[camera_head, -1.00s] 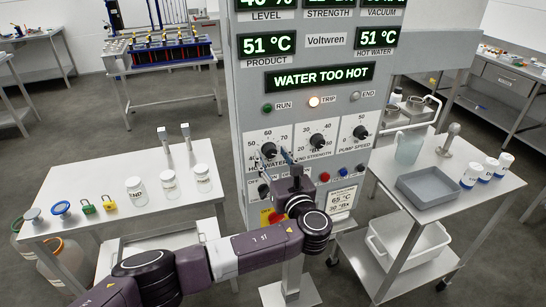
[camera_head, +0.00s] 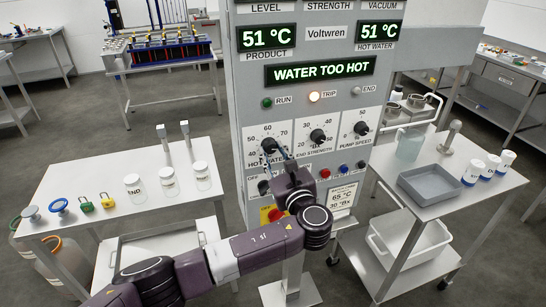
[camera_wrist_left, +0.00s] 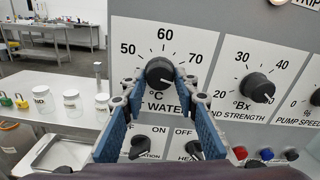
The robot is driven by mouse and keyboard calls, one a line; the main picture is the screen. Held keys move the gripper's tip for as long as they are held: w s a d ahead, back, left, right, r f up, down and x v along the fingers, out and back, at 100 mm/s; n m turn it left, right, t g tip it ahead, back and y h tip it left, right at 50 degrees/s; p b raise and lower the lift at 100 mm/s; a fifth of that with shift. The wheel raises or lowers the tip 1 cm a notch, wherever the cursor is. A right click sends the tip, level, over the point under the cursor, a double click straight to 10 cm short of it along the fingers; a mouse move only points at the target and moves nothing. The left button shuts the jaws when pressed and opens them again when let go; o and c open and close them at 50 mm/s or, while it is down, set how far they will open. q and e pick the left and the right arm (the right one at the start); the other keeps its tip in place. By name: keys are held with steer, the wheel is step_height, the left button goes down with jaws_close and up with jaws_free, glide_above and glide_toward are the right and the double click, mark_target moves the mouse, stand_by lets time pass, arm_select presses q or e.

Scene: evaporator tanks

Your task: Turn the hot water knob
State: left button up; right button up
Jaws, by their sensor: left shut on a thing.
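The hot water knob (camera_head: 268,145) is a round black dial on the grey panel, with a printed scale around it. It shows close up in the left wrist view (camera_wrist_left: 160,73), below the printed 60. My left gripper (camera_head: 281,155) reaches up to it from below. In the left wrist view, the blue-padded fingers (camera_wrist_left: 159,84) lie on both sides of the knob, shut on it. The fingers and knob overlap in the head view, so the contact is partly hidden there. My right gripper is not in view.
The display (camera_head: 319,73) reads WATER TOO HOT, and the trip lamp (camera_head: 315,97) glows. The end strength knob (camera_head: 318,135) and pump speed knob (camera_head: 361,128) sit to the right. Switches line the panel below. A bench with jars (camera_head: 168,177) stands left, a cart with a grey tray (camera_head: 429,187) right.

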arm_select(q)
steer(key=n+b, duration=0.3)
steer(key=shift+f+n, duration=0.25)
steer(key=shift+n, duration=0.15)
steer(key=n+b, duration=0.7)
steer(key=shift+d+r, duration=0.1)
steer(key=shift+n+b, duration=1)
steer(key=shift+n, duration=0.1)
steer(key=shift+r+n+b, duration=0.25)
steer(key=shift+n+b, duration=0.35)
steer(key=shift+n, duration=0.2)
steer(key=o, duration=1.1)
steer(key=shift+o, duration=0.2)
